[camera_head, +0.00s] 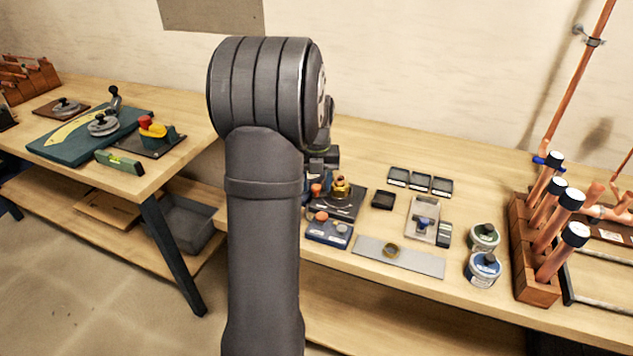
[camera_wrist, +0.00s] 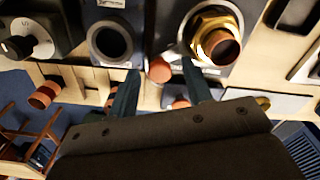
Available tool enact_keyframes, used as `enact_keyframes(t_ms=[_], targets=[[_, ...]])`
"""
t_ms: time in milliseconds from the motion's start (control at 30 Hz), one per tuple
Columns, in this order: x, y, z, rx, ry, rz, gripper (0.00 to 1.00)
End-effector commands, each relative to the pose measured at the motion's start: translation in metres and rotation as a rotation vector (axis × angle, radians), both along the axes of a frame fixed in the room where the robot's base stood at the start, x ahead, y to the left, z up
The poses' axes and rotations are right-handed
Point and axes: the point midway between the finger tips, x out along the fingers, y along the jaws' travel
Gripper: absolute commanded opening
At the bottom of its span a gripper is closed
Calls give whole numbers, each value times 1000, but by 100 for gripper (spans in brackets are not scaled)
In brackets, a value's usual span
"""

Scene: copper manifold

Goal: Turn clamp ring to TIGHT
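A brass, hex-sided ring around a copper tube end (camera_head: 341,187) stands on a dark plate (camera_head: 345,208) with pale markings; I take it as the clamp ring. In the wrist view the brass ring (camera_wrist: 205,22) is at the upper right, just beyond the right fingertip. My gripper (camera_wrist: 160,68) has its two dark fingers spread apart, with nothing seen held between them. A copper-coloured round end (camera_wrist: 159,70) shows between the fingertips; I cannot tell its depth. In the head view my arm hides most of the gripper. No TIGHT label is readable.
A blue block (camera_head: 328,231) and a grey strip with a brass ring (camera_head: 425,263) lie in front of the plate. Small black trays (camera_head: 420,182) are behind, two tins (camera_head: 484,268) to the right. A wooden rack (camera_head: 533,270) holds upright copper tubes further right.

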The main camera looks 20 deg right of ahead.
Motion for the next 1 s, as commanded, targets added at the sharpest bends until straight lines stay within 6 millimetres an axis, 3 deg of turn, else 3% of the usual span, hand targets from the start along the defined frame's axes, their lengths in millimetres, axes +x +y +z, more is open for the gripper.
enact_keyframes(t_ms=[167,267,700,1000], targets=[[0,0,6,0,-1,0,46],[1,0,20,-1,-3,0,46],[0,-1,125,-3,-4,0,46],[0,-1,169,0,-1,0,46]])
